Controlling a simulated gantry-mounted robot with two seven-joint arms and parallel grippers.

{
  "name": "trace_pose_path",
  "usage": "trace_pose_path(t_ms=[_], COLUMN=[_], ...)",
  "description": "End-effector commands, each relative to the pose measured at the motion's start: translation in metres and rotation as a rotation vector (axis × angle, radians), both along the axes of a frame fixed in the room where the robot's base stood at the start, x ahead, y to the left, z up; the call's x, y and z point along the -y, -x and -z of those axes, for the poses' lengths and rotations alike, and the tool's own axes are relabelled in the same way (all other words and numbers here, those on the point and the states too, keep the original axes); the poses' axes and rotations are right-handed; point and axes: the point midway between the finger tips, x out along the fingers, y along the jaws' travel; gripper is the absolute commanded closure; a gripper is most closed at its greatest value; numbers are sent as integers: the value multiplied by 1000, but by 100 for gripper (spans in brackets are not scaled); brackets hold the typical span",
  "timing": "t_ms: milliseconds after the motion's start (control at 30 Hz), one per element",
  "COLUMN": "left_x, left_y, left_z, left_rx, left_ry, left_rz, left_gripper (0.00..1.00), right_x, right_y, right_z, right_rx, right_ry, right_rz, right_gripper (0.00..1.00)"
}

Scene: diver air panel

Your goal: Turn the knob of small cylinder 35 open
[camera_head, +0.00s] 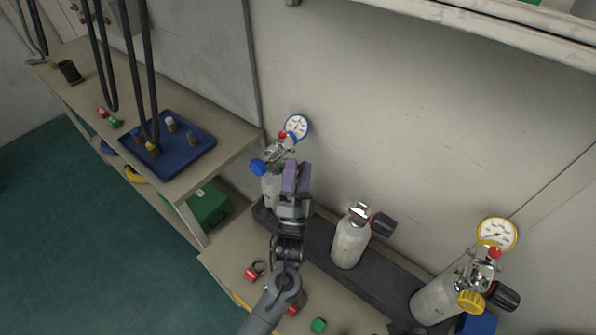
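Three small grey cylinders stand in a row in a dark rack (318,238): a left one (271,190) with a blue knob (257,167) and a gauge (296,126), a middle one (349,243), and a right one (436,300) with a yellow knob (471,301) and a yellow-rimmed gauge (497,234). I cannot read any number 35. Black knobs stick out from the middle cylinder (382,224) and right cylinder (504,296). My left gripper (296,177), with purple fingers, is at the right side of the left cylinder's valve and hides part of it. Its finger gap is unclear. My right gripper is out of view.
Red and green caps (319,325) lie on the bench in front of the rack. On the left bench are a blue tray (183,158) with small fittings and hanging black hoses (148,70). A green box (209,206) sits below. The wall is close behind the cylinders.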

Motion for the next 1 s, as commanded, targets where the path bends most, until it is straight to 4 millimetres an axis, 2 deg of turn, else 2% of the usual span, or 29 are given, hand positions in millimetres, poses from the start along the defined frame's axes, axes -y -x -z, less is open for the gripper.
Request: trace_pose_path(t_ms=[367, 800, 1000], left_x=[-2, -13, -17], left_y=[7, 61, 77], left_z=[6, 50, 63], left_rx=[-2, -3, -2], left_ry=[-2, -1, -1], left_rz=[0, 2, 1], left_gripper=[33, 33, 33], right_x=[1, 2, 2], right_y=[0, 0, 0], right_z=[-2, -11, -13], right_rx=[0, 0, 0], right_ry=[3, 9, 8], right_rz=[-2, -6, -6], right_gripper=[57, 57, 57])
